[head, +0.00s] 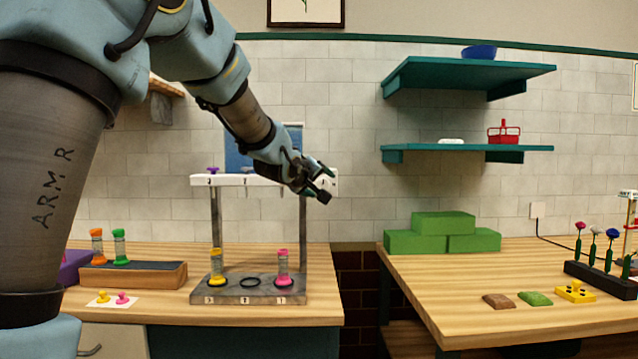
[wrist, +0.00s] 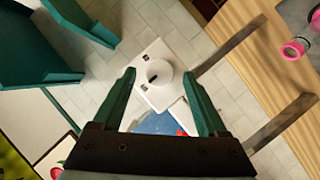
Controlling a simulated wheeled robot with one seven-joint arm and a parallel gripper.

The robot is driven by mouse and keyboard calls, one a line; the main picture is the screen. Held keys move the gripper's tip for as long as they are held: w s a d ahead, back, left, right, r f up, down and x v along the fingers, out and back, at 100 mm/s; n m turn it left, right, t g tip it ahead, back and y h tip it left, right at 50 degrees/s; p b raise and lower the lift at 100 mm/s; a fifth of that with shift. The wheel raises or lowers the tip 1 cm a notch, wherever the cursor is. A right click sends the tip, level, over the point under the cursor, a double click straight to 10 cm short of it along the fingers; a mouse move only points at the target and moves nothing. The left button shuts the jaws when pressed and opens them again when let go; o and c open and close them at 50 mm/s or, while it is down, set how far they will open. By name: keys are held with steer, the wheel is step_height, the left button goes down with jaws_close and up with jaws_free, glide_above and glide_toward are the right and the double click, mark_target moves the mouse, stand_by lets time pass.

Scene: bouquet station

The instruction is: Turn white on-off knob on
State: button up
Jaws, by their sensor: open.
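The white on-off knob (wrist: 165,74) is round with a short dark mark and sits on a white square plate (wrist: 151,55) on the tiled wall. Small dark labels show on the plate; I cannot read them. My gripper (wrist: 158,76) is open, with its green fingers on either side of the knob in the wrist view. I cannot tell whether the fingers touch it. In the head view, my gripper (head: 326,183) is at the wall above the gap between the benches. The plate (head: 332,183) shows partly behind it; the knob is hidden there.
A rack (head: 250,291) with yellow and pink-topped tubes stands on the left bench, its white top bar (head: 232,180) close to my gripper. Teal shelves (head: 465,149) are on the wall to the right. Green blocks (head: 443,225) stand on the right bench.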

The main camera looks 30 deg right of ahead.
jaws_close()
stand_by(0.7)
